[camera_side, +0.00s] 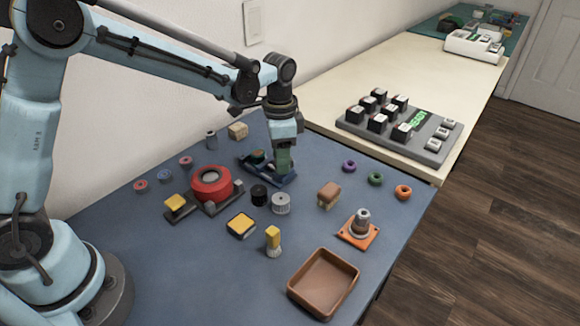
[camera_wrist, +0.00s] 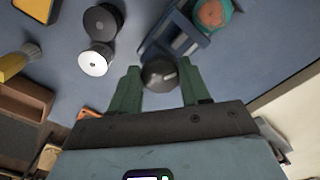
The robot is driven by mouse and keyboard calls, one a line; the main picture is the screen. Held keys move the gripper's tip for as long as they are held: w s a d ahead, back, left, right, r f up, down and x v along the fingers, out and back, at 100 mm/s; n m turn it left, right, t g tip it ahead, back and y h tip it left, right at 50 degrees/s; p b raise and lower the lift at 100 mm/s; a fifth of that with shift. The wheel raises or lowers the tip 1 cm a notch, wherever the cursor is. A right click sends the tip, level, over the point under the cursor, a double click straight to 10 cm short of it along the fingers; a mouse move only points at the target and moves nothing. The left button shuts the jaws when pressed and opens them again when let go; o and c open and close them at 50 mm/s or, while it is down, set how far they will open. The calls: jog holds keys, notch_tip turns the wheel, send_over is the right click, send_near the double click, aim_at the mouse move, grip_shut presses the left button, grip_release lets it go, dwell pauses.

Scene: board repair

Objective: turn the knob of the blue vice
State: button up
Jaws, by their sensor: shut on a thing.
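The blue vice (camera_side: 262,173) sits on the blue mat beneath my gripper (camera_side: 284,170). It also shows at the top of the wrist view (camera_wrist: 180,36). A round teal and orange piece (camera_wrist: 212,13) is at the vice's far end. The dark round knob (camera_wrist: 160,74) is at the vice's near end, between the two green fingers of my gripper (camera_wrist: 158,90). My gripper is shut on the knob. In the side view the fingers hide the knob.
A red round spool (camera_side: 211,184) stands left of the vice. Black (camera_side: 259,195) and white (camera_side: 281,204) cylinders stand in front of it. A brown tray (camera_side: 323,283) is at the front. Several coloured rings and a keypad panel (camera_side: 399,125) are to the right.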

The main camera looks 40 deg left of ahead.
jog(key=m, duration=0.5)
jog(key=shift+w+m, duration=0.15)
jog(key=shift+m, duration=0.15)
jog(key=m, duration=0.5)
jog(key=shift+w+m, duration=0.1)
jog(key=shift+m, duration=0.2)
jog(key=o, duration=1.1)
jog(key=shift+c, duration=0.2)
jog(key=shift+a+r, duration=0.1)
notch_tip(320, 180, up, 12)
